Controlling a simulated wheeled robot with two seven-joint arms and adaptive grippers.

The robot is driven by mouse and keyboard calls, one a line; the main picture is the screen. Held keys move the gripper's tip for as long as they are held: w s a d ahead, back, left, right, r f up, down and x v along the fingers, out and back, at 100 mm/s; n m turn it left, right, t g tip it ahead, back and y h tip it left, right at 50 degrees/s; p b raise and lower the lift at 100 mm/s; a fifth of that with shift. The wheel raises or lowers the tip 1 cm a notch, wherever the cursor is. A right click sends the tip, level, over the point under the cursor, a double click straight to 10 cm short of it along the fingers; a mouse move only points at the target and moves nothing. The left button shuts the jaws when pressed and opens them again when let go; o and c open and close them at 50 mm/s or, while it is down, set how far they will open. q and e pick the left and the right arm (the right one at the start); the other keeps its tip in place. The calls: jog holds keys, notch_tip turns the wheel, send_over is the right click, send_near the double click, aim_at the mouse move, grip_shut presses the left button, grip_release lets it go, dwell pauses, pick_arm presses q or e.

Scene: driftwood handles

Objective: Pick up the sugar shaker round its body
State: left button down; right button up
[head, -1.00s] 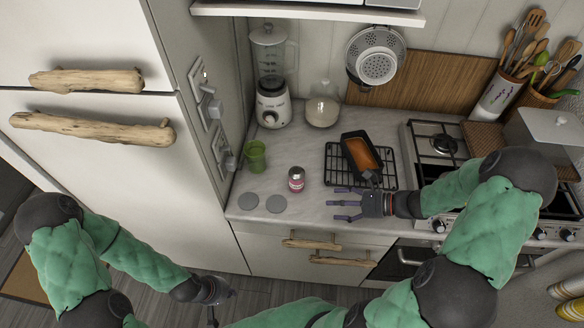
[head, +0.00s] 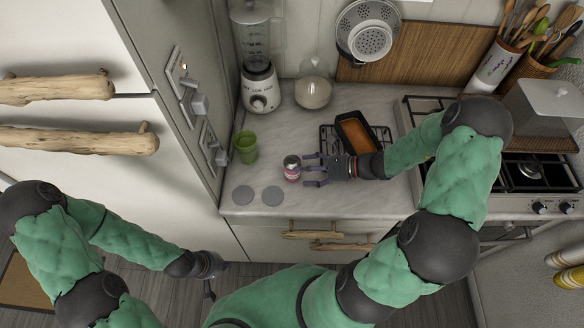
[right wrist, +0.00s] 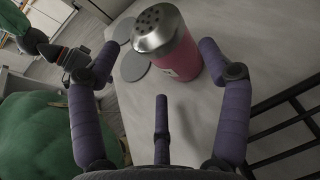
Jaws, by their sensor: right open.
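The sugar shaker (head: 291,170) stands upright on the counter, pink-bodied with a metal top. In the right wrist view the shaker (right wrist: 168,45) shows its perforated metal cap and pink body between and just beyond my fingertips. My right gripper (head: 308,170) is open, its purple fingers reaching left to the shaker's right side. It also shows in the right wrist view (right wrist: 155,75), with fingers on both sides and one below; I cannot tell whether any touches. My left gripper (head: 212,278) hangs low over the floor, away from the counter; its finger opening is too small to tell.
A green cup (head: 246,149) stands left of the shaker, and two grey discs (head: 257,195) lie in front. A blender (head: 260,85) and a glass jar (head: 313,92) stand behind. A loaf pan (head: 352,133) on a black rack is right, near the stove (head: 525,175).

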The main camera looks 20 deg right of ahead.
aim_at(292, 171)
jog(key=b+x, duration=0.1)
jog(key=x, duration=0.4)
jog(key=shift+d, duration=0.1)
jog(key=c, duration=0.9)
